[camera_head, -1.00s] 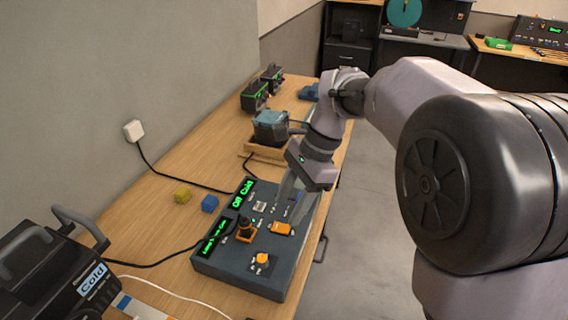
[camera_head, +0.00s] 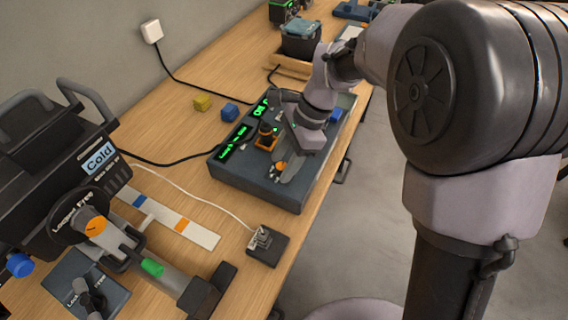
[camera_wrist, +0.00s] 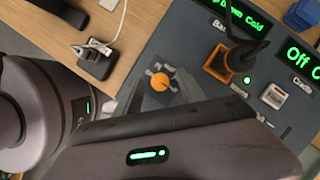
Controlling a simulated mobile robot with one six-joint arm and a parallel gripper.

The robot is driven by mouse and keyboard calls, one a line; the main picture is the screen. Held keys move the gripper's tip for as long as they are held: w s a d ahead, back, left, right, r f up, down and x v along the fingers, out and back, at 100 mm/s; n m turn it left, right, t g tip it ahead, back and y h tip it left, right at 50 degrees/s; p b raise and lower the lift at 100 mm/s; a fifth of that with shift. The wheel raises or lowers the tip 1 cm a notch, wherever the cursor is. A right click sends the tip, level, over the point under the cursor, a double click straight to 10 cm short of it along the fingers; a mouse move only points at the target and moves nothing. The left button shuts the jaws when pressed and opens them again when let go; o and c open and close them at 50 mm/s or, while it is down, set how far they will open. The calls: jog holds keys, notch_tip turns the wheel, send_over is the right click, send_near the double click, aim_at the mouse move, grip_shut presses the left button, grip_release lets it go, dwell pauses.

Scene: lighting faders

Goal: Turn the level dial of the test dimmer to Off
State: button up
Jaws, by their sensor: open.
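A dark grey control console (camera_head: 250,186) lies on the bench, with green-lit displays (camera_head: 233,144) along its left side. A round orange dial (camera_head: 280,167) sits near its front end; in the wrist view the orange dial (camera_wrist: 160,82) shows from above with a small mark on it. I cannot read its setting or any name on the console that reads as the test dimmer. My gripper (camera_head: 288,166) is open over the console at this dial. In the wrist view its grey fingers (camera_wrist: 160,92) appear on either side of the dial; I cannot tell whether they touch it.
A small black socket box (camera_head: 267,246) with a white cable lies in front. A black machine marked Cold (camera_head: 60,160) stands at left. Yellow (camera_head: 203,103) and blue (camera_head: 229,112) blocks lie behind.

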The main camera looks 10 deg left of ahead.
jog(key=shift+c, duration=0.2)
grip_shut()
